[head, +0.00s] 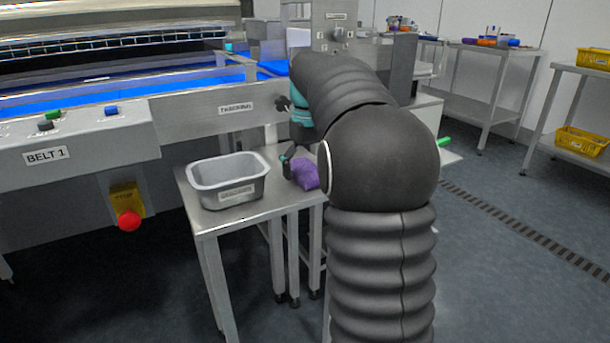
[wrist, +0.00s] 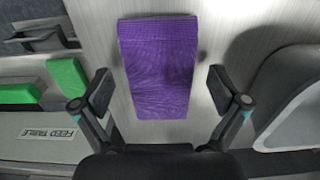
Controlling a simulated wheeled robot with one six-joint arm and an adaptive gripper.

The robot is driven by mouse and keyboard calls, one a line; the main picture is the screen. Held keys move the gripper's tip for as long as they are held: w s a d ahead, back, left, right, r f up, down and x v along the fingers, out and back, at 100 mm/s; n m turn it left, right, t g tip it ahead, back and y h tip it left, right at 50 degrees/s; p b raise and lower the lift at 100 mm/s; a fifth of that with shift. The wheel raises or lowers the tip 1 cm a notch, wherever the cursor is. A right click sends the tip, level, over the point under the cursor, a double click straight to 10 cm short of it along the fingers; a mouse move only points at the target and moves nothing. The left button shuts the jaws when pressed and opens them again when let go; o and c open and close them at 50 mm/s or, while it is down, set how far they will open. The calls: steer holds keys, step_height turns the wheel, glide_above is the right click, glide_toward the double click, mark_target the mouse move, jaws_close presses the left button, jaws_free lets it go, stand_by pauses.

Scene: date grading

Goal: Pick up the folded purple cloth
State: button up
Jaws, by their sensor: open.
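The folded purple cloth (head: 306,174) lies on a small steel table (head: 208,218), to the right of a grey tub, partly hidden by my arm in the head view. In the wrist view the purple cloth (wrist: 158,68) is a flat oblong on the brushed metal top. My gripper (wrist: 160,95) is open, with one finger on each side of the cloth's near part and a gap to each edge. In the head view one finger of my gripper (head: 288,160) shows beside the cloth. I cannot tell the height of the fingertips above the table.
The grey tub (head: 228,178) stands on the same table, left of the cloth; its rim (wrist: 272,130) shows at the right in the wrist view. Green items (wrist: 68,80) lie left of the cloth, by a "FEED TABLE" label. The belt machine (head: 195,125) stands behind.

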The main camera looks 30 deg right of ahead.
mark_target(310, 171)
steer(key=c, duration=1.1)
steer(key=shift+c, duration=0.2)
steer(key=shift+r, duration=0.5)
steer(key=r, duration=0.3)
steer(key=shift+s+d+r+p, duration=0.15)
steer(key=shift+s+r+p, duration=0.1)
steer(key=shift+r+p, duration=0.15)
steer(key=s+d+r, duration=0.4)
steer(key=s+r, duration=0.2)
steer(key=s, duration=0.4)
steer(key=shift+d+r, duration=0.15)
steer(key=shift+d, duration=0.1)
steer(key=shift+s, duration=0.1)
